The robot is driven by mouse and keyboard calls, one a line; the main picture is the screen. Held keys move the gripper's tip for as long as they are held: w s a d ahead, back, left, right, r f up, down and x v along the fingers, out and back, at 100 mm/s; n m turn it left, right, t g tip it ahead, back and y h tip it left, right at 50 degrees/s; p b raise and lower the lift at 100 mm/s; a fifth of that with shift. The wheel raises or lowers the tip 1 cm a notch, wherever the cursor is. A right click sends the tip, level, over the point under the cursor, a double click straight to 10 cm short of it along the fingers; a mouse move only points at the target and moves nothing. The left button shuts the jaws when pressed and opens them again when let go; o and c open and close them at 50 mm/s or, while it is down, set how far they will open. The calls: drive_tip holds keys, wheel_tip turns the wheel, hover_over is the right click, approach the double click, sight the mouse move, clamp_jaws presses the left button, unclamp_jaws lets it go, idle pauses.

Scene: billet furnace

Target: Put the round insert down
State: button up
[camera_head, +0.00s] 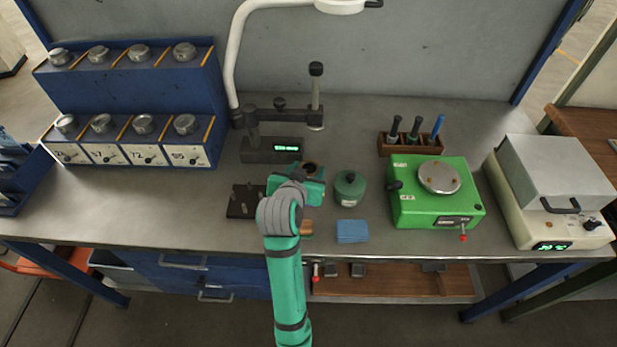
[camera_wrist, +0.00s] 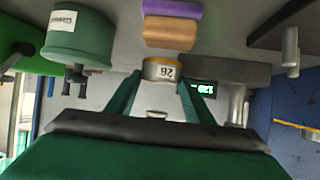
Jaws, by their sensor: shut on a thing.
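The round insert (camera_wrist: 163,70) sits between the two fingertips of my gripper (camera_wrist: 160,78) in the wrist view. It has a pale side with a label reading "26" and a yellowish rim. My gripper is shut on it. In the head view a copper-coloured ring with a dark middle, which looks like the insert (camera_head: 312,167), shows just behind my teal gripper (camera_head: 302,184). My wrist hides part of it and the surface under it. I cannot tell whether it touches the bench or hangs just above it.
A green round container (camera_head: 350,188) stands close on the right, a dark peg plate (camera_head: 243,201) on the left. The gauge stand (camera_head: 270,150) is behind. A blue pad (camera_head: 352,231) lies in front right; a green device (camera_head: 435,195) stands farther right. Brown (camera_wrist: 170,32) and purple (camera_wrist: 171,9) blocks are near.

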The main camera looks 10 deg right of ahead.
drive_tip(key=shift+w+d+f, duration=0.15)
drive_tip(key=shift+f, duration=0.8)
drive_tip(key=shift+w+d+f, duration=0.1)
drive_tip(key=shift+w+f, duration=0.05)
drive_tip(key=shift+f, duration=0.75)
drive_tip(key=shift+f, duration=0.1)
drive_tip(key=o, duration=1.6)
drive_tip(key=shift+f, duration=0.1)
